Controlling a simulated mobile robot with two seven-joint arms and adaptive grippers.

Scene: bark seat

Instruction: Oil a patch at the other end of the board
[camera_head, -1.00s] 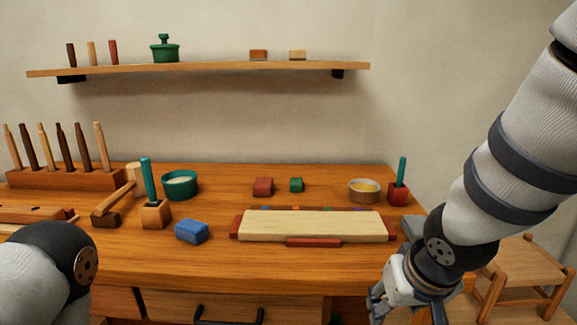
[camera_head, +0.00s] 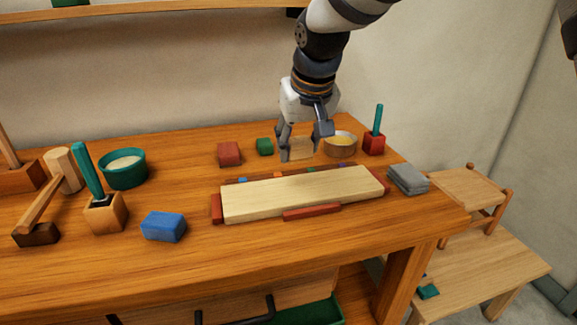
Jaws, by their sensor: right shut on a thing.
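The pale wooden board (camera_head: 300,194) lies flat on the bench, with red-brown blocks against both ends and its front edge. Its visible top looks evenly pale. My right gripper (camera_head: 301,148) is above the far side of the bench, behind the board. It is shut on a small tan block-like piece (camera_head: 301,150), partly covered by the fingers. A bowl of yellow liquid (camera_head: 341,144), which looks like oil, stands just right of the gripper. I cannot tell whether the tan piece touches the bench. My left gripper is out of view.
A red block (camera_head: 229,153) and a green block (camera_head: 264,146) sit left of the gripper. A red holder (camera_head: 374,143) with a teal handle and grey folded cloths (camera_head: 408,180) are at right. A blue block (camera_head: 163,226), mallet (camera_head: 46,196) and green bowl (camera_head: 124,169) are at left.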

